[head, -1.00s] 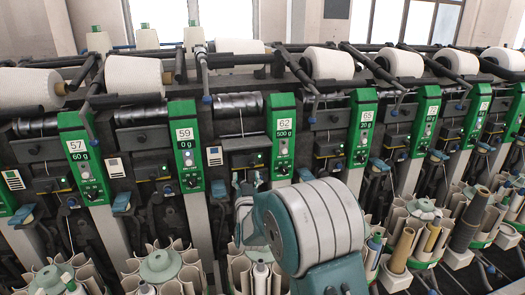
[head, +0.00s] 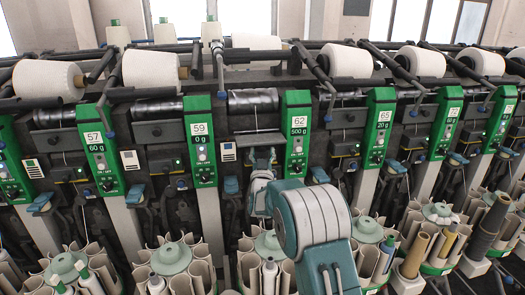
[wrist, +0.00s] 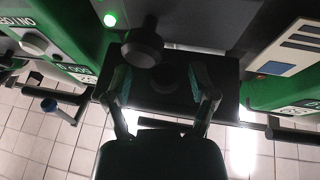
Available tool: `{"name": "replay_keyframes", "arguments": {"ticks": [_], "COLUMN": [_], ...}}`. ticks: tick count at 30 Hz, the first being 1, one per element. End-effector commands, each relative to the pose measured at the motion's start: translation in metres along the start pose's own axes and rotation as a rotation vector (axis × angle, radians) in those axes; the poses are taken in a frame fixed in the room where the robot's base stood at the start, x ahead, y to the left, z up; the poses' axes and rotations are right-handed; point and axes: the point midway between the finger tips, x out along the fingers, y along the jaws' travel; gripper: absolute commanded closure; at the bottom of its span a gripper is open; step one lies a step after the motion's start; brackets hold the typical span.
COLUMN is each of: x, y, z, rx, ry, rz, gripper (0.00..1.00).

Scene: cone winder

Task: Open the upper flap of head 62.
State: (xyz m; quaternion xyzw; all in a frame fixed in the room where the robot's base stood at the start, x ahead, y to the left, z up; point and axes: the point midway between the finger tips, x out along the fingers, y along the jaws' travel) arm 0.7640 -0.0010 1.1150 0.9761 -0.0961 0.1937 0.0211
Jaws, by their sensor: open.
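Head 62 has a green panel (head: 296,135) reading 62 and 500 g, in the middle of the head view. The dark upper flap (head: 243,140) is left of this panel, under the winding drum, partly hidden by my gripper. My gripper (head: 262,156) is in front of the flap, its fingers pointing up at it. In the wrist view my gripper (wrist: 164,78) is open, one finger at each side of a dark flap face (wrist: 170,96). A round dark knob (wrist: 142,48) lies just beyond, near the left finger. I cannot tell whether the fingers touch anything.
Green panel 59 (head: 201,145) and a small card (head: 228,151) stand left of the flap; panel 65 (head: 377,130) is to the right. In the wrist view, green housings (wrist: 52,45) flank the gripper. Yarn cones (head: 348,60) lie above; bobbin magazines (head: 172,262) are below.

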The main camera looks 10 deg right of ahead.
Motion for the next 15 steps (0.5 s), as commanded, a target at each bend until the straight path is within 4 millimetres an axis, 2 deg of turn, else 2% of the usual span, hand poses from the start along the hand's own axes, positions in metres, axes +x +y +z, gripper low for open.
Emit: {"name": "replay_keyframes", "arguments": {"ticks": [4,12,14,15], "x": [0.0079,0.0092,0.0092,0.0091], "y": [-0.0002,0.0016,0.0017,0.0014], "z": [0.0002,0.0002,0.0001,0.0001], "rx": [-0.001,0.001,0.001,0.001], "ry": [-0.001,-0.001,-0.001,-0.001], "rz": [-0.001,0.0,0.0,0.0], "gripper": [0.26,0.26,0.53,0.71]}}
